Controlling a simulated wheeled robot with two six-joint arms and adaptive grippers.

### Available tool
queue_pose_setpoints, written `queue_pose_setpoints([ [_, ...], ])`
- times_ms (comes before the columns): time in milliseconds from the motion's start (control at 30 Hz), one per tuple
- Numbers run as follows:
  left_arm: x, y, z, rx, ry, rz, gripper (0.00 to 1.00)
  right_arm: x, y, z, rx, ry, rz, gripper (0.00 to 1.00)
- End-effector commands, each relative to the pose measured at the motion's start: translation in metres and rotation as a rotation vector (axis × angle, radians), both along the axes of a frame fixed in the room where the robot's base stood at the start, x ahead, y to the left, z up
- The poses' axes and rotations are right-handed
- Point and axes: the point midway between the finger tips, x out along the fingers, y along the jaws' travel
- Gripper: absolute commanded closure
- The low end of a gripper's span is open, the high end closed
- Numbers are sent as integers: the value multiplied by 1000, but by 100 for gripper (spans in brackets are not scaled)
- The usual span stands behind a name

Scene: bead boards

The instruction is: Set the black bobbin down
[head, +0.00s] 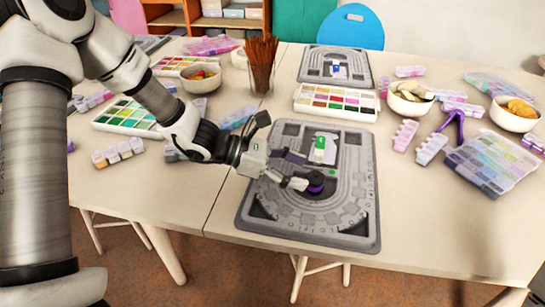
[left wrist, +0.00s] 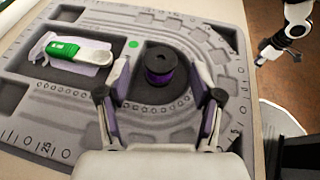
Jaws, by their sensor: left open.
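My left gripper (head: 299,169) is open over the board, close to the bobbin. In the left wrist view its two fingers (left wrist: 161,80) are spread on either side, with gaps between them and the bobbin. My right gripper (left wrist: 283,48) seems to show small at the upper right of the left wrist view; its jaws are unclear.
A green-and-white tool (head: 320,149) lies in the board's recess, beside a green dot. Behind the board are a bead palette (head: 337,103) and a glass of brown sticks (head: 262,65). Bowls and bead boxes (head: 495,163) fill the right side. The front right of the table is clear.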

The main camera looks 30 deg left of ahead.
Motion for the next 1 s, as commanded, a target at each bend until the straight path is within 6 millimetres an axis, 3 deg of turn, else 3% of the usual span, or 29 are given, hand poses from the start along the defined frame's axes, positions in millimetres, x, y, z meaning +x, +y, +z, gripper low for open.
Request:
queue_pose_setpoints([
  [33, -4, 11, 11, -8, -3, 6, 34, 0, 0, 10, 0, 0, 0, 79],
  [133, -14, 29, 21, -7, -3, 4, 34, 0, 0, 21, 0, 0, 0, 79],
  [400, -30, 61, 32, -3, 0, 2, 34, 0, 0, 45, 0, 0, 0, 79],
  [1000, -32, 65, 31, 1, 0, 0, 34, 0, 0, 46, 0, 0, 0, 79],
])
